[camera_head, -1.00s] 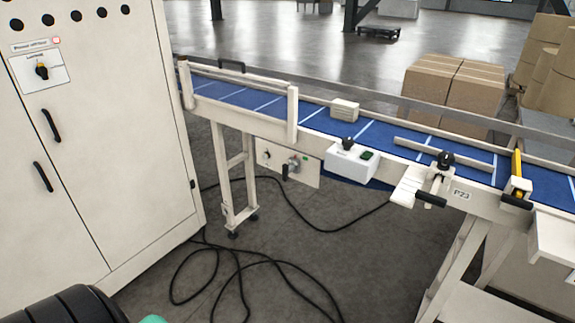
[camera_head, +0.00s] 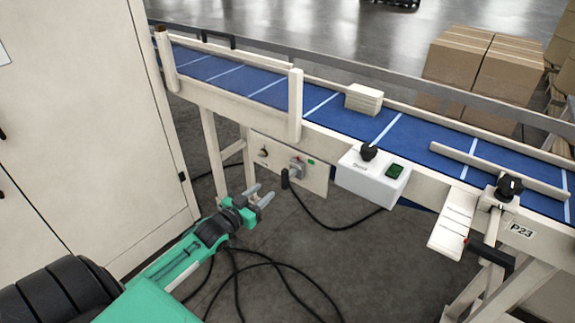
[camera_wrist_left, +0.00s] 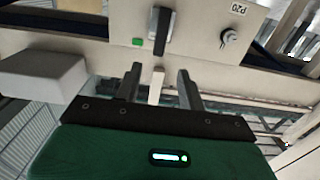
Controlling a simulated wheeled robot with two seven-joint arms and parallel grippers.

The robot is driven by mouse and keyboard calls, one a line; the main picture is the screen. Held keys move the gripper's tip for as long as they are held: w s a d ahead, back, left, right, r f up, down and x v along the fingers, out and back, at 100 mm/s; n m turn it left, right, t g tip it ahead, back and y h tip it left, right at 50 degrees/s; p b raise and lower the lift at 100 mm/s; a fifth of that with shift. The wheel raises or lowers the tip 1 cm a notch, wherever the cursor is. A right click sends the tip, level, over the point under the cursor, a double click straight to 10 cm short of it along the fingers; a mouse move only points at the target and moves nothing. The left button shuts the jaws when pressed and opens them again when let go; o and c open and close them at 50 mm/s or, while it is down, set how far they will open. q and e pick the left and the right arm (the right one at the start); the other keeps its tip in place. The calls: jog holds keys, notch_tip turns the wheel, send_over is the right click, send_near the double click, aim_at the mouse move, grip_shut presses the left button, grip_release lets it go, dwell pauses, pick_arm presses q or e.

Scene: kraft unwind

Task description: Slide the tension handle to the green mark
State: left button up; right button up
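A cream panel (camera_head: 318,180) hangs under the conveyor. On it are a grey block (camera_head: 297,167) with a short black handle (camera_head: 285,178), apparently the tension handle, and a small green mark (camera_head: 311,161) to its upper right. The left wrist view shows the green mark (camera_wrist_left: 137,42) beside a dark upright part with a grey edge (camera_wrist_left: 161,30), likely the handle. My left gripper (camera_head: 259,195) is open and empty, in front of the panel and a little left of and below the handle, apart from it. Its two fingers (camera_wrist_left: 158,78) point at the panel. My right gripper is not in view.
A white control box (camera_head: 372,183) with a black knob and green switch juts out right of the panel. A tall cabinet (camera_head: 110,140) stands at the left. Black cables (camera_head: 340,228) hang and lie on the floor. A crank clamp (camera_head: 492,215) sits farther right.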

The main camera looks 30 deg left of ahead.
aim_at(283, 175)
pick_arm(q)
jog(key=w, duration=0.4)
jog(key=w+p, duration=0.1)
jog(key=w, duration=0.3)
jog(key=w+d, duration=0.1)
jog(key=w, duration=0.3)
jog(key=shift+w+r, duration=0.1)
jog(key=shift+w, duration=0.4)
jog(key=shift+w+d, duration=0.1)
jog(key=shift+w, duration=0.15)
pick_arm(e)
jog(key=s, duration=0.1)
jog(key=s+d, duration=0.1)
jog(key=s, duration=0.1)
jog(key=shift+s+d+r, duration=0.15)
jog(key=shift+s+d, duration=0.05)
